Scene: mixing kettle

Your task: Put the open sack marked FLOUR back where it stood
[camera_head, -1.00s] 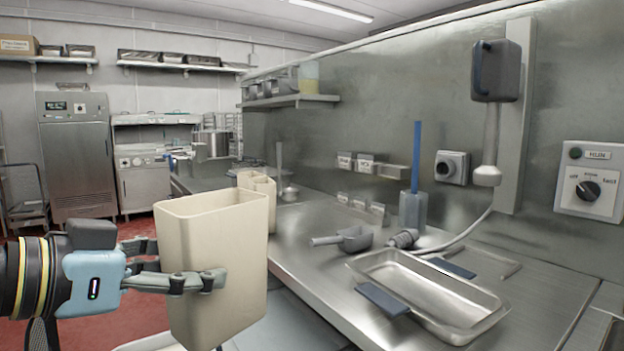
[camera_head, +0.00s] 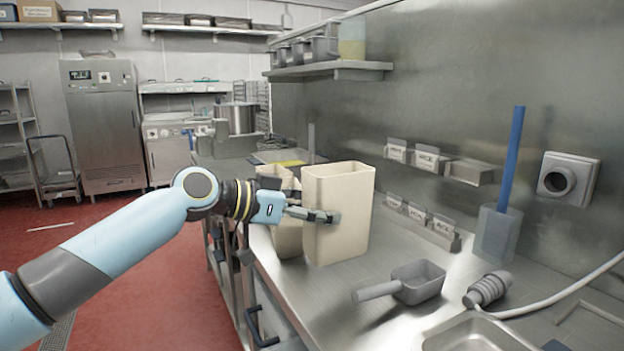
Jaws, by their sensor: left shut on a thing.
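The open sack (camera_head: 343,215) is cream-coloured, tall and upright, with its mouth open at the top. No FLOUR marking shows on the faces I see. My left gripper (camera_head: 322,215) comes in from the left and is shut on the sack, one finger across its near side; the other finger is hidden. The sack is over the steel counter (camera_head: 300,292) near its left edge; I cannot tell whether its base touches. A second cream sack (camera_head: 286,230) stands just left of it and behind, partly covered by my gripper. My right gripper is not in view.
A grey scoop (camera_head: 418,284), a ribbed hose end (camera_head: 488,289) and a steel tray (camera_head: 480,335) lie on the counter at the front right. A blue-handled tool stands in a clear holder (camera_head: 497,234). Small label holders (camera_head: 424,222) line the wall side.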

